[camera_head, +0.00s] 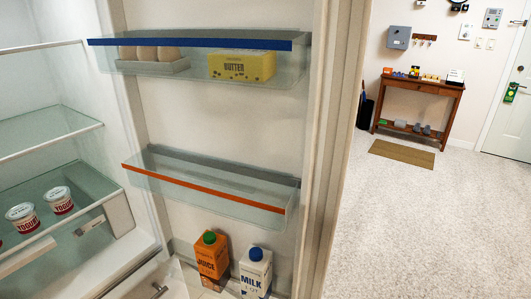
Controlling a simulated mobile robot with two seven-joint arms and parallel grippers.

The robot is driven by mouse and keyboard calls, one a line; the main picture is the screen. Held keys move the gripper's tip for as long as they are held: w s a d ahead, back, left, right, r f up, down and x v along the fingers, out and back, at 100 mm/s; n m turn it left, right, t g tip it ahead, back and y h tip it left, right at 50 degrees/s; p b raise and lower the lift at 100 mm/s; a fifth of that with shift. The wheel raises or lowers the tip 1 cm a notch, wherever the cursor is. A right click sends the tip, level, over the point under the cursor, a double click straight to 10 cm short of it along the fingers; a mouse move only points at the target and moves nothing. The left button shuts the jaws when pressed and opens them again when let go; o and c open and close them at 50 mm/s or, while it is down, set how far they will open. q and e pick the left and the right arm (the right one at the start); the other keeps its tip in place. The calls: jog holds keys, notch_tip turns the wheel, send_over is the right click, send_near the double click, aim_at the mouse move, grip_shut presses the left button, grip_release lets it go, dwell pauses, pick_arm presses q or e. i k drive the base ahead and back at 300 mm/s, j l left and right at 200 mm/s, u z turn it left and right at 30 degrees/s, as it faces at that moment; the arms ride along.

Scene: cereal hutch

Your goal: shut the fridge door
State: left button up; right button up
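The fridge door (225,127) stands open in the head view, with its inner side facing me. Its upper shelf holds several eggs (150,53) in a tray and a yellow butter box (241,66). Its middle shelf (205,190) with an orange edge is empty. An orange juice carton (211,258) and a white milk carton (256,270) stand at the bottom of the door. The fridge interior (60,130) shows at the left, with yogurt cups (59,200) on a glass shelf. Neither of my grippers is in view.
Right of the door edge (338,150) is open pale floor (430,220). A wooden console table (420,90) with small items stands against the far wall, with a brown mat (402,154) before it. A white door (510,110) is at the far right.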

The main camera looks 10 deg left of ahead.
aim_at(306, 131)
jog(key=l, duration=0.55)
jog(key=i+l+z, duration=0.1)
jog(key=l, duration=0.45)
jog(key=i+l+u, duration=0.3)
jog(key=i+l, duration=0.55)
jog(key=i+l+u, duration=1)
jog(key=u, duration=0.3)
jog(key=l+u, duration=0.6)
jog(key=u, duration=0.15)
jog(key=i+j+u, duration=0.15)
jog(key=u, duration=0.7)
jog(key=k+u, duration=0.2)
jog(key=k+j, duration=0.05)
